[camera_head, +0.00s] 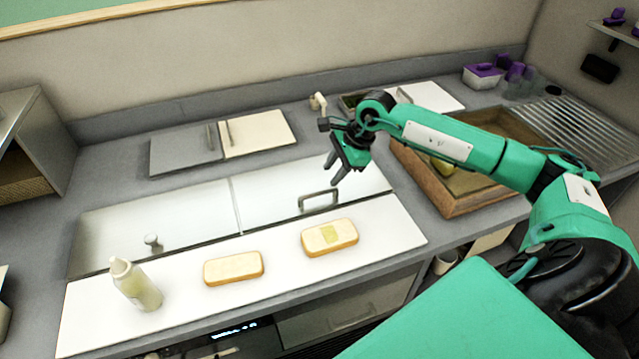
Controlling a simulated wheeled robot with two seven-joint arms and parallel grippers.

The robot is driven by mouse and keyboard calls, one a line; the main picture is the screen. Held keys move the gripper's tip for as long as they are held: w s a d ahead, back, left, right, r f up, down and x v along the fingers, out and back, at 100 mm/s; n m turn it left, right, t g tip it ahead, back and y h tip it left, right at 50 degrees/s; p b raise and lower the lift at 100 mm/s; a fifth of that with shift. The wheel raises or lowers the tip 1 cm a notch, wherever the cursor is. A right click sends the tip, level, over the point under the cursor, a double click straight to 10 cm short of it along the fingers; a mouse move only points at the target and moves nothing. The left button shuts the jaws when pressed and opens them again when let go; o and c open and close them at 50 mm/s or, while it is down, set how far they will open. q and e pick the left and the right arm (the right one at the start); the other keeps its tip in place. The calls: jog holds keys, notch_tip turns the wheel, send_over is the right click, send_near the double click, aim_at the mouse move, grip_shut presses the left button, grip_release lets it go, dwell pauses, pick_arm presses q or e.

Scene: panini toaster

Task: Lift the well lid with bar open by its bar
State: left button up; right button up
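The well lid with bar (270,199) is a pale metal panel lying flat in the counter, right of a similar lid with a round knob. Its bar (318,197) is a grey bracket handle near the lid's front edge. The lid looks closed. My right gripper (333,174) hangs above the lid, a little above and to the right of the bar, with its dark fingers pointing down. The fingers look apart with nothing between them, and they do not appear to touch the bar. My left gripper is not in view.
The knobbed lid (157,216) is to the left. A wooden-sided tray (456,200) stands right, under my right arm.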

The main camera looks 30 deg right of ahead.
aim_at(317, 193)
jog(key=p+x, duration=0.1)
jog(key=x, duration=0.5)
jog(key=shift+w+a+p, duration=0.1)
jog(key=shift+a+p, duration=0.15)
jog(key=shift+p, duration=0.15)
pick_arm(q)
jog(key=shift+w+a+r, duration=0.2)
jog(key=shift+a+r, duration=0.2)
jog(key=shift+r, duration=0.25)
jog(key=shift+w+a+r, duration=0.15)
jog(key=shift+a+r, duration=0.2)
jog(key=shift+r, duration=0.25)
pick_arm(e)
jog(key=shift+x, duration=0.75)
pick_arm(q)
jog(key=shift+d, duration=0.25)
pick_arm(e)
jog(key=shift+d, duration=0.1)
grip_shut()
